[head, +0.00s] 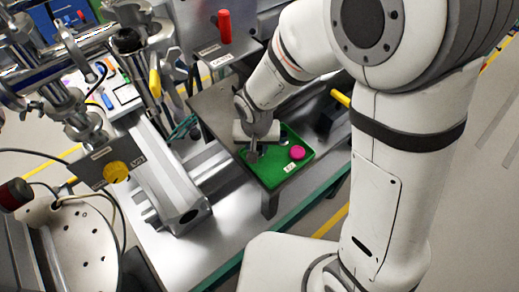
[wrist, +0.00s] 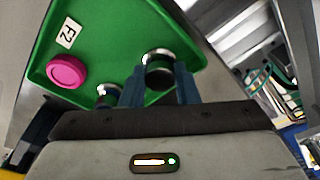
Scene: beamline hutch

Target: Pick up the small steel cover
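A small round steel piece with a shiny rim and dark side (wrist: 158,70) shows between the fingertips of my gripper (wrist: 160,84) in the wrist view. The fingers stand apart at about its width; I cannot tell whether they press on it. Which one is the small steel cover is not certain. In the head view my gripper (head: 254,151) is low over the left part of the tray, and a shiny round piece (head: 283,140) shows right of it.
The green tray (head: 262,176) has a raised rim and sits on a dark plate on the bench. A pink disc (head: 297,152) and a white label (head: 290,167) are in it. A grey rail block (head: 165,180) stands left, and a red-handled part (head: 224,27) behind.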

